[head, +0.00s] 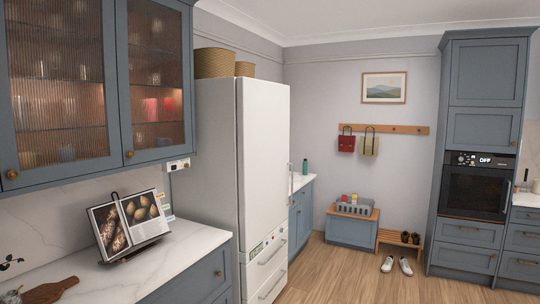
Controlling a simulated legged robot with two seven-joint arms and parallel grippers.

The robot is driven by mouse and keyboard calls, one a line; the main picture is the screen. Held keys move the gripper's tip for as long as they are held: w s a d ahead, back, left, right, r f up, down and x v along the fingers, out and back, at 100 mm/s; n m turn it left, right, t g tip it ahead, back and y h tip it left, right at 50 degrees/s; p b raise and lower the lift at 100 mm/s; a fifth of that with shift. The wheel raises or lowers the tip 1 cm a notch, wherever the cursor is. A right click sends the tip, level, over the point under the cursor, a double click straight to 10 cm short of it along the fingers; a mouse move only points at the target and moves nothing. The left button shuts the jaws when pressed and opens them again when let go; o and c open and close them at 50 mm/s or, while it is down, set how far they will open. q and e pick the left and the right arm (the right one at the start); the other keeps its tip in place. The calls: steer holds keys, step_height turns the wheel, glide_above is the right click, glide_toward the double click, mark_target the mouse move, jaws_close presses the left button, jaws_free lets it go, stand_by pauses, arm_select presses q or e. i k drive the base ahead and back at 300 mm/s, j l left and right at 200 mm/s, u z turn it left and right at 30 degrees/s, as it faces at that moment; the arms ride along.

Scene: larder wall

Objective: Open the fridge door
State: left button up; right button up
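The tall white fridge (215,150) stands left of the middle in the head view, past the end of the left counter. Its large upper door (264,160) looks shut, with its front turned to the right. A slim vertical handle (290,181) shows at the door's right edge. Below the door are lower drawer fronts with bar handles (270,252), and they look shut. Neither of my grippers is in view.
A marble counter (185,252) with a cookbook on a stand (128,225) runs along the left. Woven baskets (214,63) sit on the fridge. A bench (352,228), shoes (397,266) and an oven (477,185) are farther right. Wooden floor (345,275) before the fridge is clear.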

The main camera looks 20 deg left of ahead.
mark_target(263, 106)
steer(key=i, duration=1.3)
